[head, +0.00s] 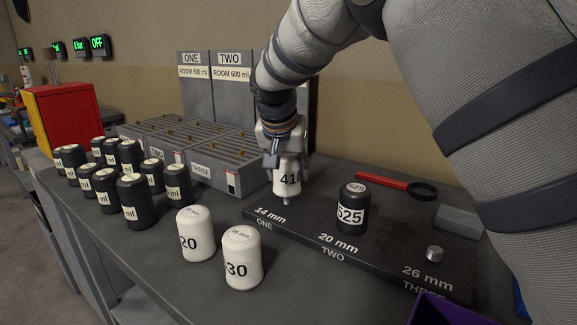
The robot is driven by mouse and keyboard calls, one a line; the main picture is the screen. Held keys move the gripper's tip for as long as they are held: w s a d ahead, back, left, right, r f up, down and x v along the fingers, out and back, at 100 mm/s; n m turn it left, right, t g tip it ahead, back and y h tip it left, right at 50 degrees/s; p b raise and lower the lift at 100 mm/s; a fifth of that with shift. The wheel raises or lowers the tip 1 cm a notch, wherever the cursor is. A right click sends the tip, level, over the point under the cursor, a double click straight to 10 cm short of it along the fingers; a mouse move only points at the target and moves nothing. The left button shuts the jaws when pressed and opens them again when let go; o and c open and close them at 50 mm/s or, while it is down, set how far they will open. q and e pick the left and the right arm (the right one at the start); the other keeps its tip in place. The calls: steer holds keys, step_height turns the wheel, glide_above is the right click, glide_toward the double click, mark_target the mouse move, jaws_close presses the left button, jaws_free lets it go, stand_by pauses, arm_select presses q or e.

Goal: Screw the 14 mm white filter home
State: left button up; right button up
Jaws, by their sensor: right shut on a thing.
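My right gripper (284,158) points down and is shut on a white filter (288,181) whose label reads about 410, partly covered. The filter is upright over the 14 mm place, marked ONE, at the left end of the dark base plate (310,231). A short metal post (287,202) shows just below the filter's lower rim. I cannot tell whether the filter touches the post's top. My left gripper is not in view.
A black 525 filter (353,208) stands at the 20 mm place. A bare metal stud (435,253) is at 26 mm. Two white filters (196,234) (242,258) stand in front. Several black canisters (132,200) are at left. A red-handled strap wrench (397,186) lies behind the plate.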

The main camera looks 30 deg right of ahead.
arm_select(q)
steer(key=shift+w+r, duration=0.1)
arm_select(e)
steer(key=shift+f, duration=0.35)
steer(key=shift+f, duration=0.1)
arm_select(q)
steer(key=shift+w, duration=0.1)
arm_select(e)
steer(key=shift+f, duration=0.45)
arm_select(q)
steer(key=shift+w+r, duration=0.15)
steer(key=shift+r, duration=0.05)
arm_select(e)
steer(key=shift+f, duration=0.35)
